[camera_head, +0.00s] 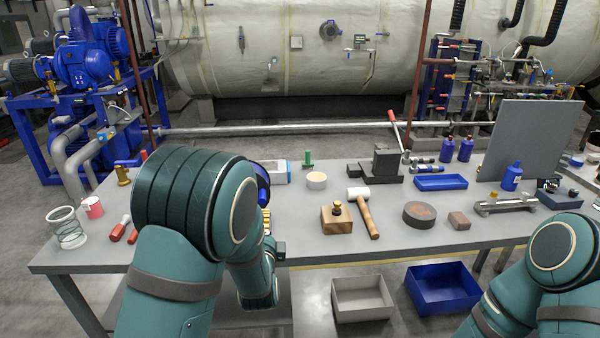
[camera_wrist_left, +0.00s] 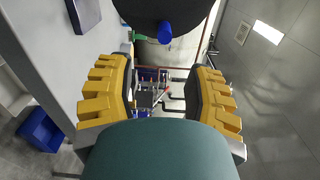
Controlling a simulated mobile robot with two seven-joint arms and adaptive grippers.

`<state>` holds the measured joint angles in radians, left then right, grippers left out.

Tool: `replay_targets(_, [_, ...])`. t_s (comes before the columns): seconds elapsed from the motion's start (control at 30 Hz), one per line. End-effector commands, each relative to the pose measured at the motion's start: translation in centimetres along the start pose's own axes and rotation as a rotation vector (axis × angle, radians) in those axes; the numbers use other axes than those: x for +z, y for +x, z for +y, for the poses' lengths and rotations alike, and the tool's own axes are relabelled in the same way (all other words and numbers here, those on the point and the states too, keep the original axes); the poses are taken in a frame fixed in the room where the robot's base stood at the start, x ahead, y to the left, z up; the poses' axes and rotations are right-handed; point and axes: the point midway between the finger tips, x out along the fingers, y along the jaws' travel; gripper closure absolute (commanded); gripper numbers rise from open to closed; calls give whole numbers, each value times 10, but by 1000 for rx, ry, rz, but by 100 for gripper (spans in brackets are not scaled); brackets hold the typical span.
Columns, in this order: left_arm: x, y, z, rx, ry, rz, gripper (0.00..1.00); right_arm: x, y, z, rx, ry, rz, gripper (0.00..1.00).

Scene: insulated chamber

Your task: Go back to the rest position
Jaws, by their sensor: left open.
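My left arm crosses the left front of the grey workbench (camera_head: 320,248) in the head view, bent at the elbow. My left gripper (camera_wrist_left: 165,92) shows in the left wrist view with its two yellow ribbed fingers wide apart and nothing held between them. In the head view the arm mostly hides this gripper; only a little yellow shows beside the forearm. My right arm is at the lower right, in front of the bench, and its gripper is outside the frame.
A wooden block (camera_head: 337,220), a mallet (camera_head: 364,212), a dark round disc (camera_head: 419,214) and a blue tray (camera_head: 441,182) lie on the bench. A grey panel (camera_head: 530,140) stands at right. A white bin (camera_head: 362,300) and a blue bin (camera_head: 443,288) sit low in front.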

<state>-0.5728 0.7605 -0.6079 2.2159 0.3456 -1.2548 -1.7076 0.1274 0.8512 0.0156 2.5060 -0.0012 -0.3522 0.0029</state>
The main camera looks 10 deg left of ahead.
Motion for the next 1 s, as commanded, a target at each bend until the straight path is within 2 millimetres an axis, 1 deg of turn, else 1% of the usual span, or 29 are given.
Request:
replay_targets(0.07, [1, -4, 20, 62, -58, 8, 48, 0, 0, 0, 0, 0, 0, 53])
replay_targets(0.13, [1, -11, 47, 156, -158, 19, 48, 0, 0, 0, 0, 0, 0, 53])
replay_targets(0.17, [0, -16, 62, 208, -215, 21, 48, 0, 0, 0, 0, 0, 0, 53])
replay_targets(0.2, [-1, -24, 84, 287, -299, 19, 48, 0, 0, 0, 0, 0, 0, 53])
replay_targets(0.27, [-3, -41, 118, 417, -438, 6, 48, 0, 0, 0, 0, 0, 0, 53])
replay_targets(0.3, [-5, -54, 139, 506, -533, -13, 48, 0, 0, 0, 0, 0, 0, 53])
replay_targets(0.37, [-9, -76, 168, 638, -675, -52, 48, 0, 0, 0, 0, 0, 0, 53])
replay_targets(0.4, [-12, -92, 185, 723, -767, -88, 48, 0, 0, 0, 0, 0, 0, 53])
replay_targets(0.47, [-16, -117, 208, 850, -899, -154, 48, 0, 0, 0, 0, 0, 0, 53])
replay_targets(0.5, [-20, -136, 222, 933, -985, -206, 48, 0, 0, 0, 0, 0, 0, 53])
replay_targets(0.53, [-22, -150, 231, 994, -1047, -250, 48, 0, 0, 0, 0, 0, 0, 53])
replay_targets(0.57, [-25, -164, 239, 1054, -1106, -296, 48, 0, 0, 0, 0, 0, 0, 53])
replay_targets(0.6, [-28, -182, 248, 1128, -1180, -361, 48, 0, 0, 0, 0, 0, 0, 53])
replay_targets(0.63, [-31, -195, 252, 1180, -1230, -410, 48, 0, 0, 0, 0, 0, 0, 53])
replay_targets(0.7, [-36, -224, 261, 1288, -1329, -526, 48, 0, 0, 0, 0, 0, 0, 53])
replay_targets(0.8, [-42, -256, 266, 1401, -1426, -671, 48, 0, 0, 0, 0, 0, 0, 53])
replay_targets(0.9, [-46, -276, 268, 1467, -1480, -771, 48, 0, 0, 0, 0, 0, 0, 53])
replay_targets(1.0, [-47, -285, 268, 1497, -1501, -820, 48, 0, 0, 0, 0, 0, 0, 53])
